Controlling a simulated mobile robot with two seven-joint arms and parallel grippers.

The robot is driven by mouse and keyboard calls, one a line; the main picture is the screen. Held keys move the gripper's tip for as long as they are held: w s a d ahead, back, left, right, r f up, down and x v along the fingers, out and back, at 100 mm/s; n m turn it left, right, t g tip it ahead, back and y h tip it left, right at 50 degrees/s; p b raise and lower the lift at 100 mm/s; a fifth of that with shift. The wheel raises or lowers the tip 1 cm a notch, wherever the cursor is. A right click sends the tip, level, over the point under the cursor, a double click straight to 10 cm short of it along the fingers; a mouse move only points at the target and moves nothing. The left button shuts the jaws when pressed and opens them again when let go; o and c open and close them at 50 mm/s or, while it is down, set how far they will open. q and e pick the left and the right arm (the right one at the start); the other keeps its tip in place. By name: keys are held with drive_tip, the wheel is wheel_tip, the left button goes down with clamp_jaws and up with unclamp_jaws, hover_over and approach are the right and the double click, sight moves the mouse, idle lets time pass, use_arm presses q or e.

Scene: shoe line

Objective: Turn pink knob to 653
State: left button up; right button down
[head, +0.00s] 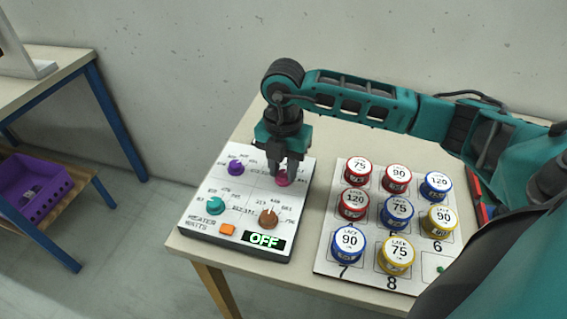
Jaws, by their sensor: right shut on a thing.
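The control panel (247,190) is a white board with a dark edge on the near left of the table. The pink knob (283,181) is at its back right. My right gripper (284,172) reaches down over it from above and is shut on the knob. The fingers hide most of the knob and the scale marks around it, so I cannot read its setting. The display (264,240) on the panel reads OFF in green. My left gripper is not in view.
The panel also has a purple knob (236,168), a teal knob (215,205), a brown knob (268,218) and an orange button (227,230). A white numbered board (328,262) with several labelled tins stands to the right. A purple crate (22,212) sits on a shelf at left.

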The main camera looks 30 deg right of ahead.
sight(284, 173)
drive_tip(key=m+p, duration=0.1)
drive_tip(key=m, duration=0.2)
drive_tip(key=shift+r+m, duration=0.1)
drive_tip(key=shift+m, duration=0.6)
drive_tip(key=shift+d, duration=0.1)
drive_tip(key=c, duration=0.8)
unclamp_jaws()
wheel_tip(284, 173, up, 13)
drive_tip(key=shift+f+p, duration=0.1)
drive_tip(key=shift+p, duration=0.3)
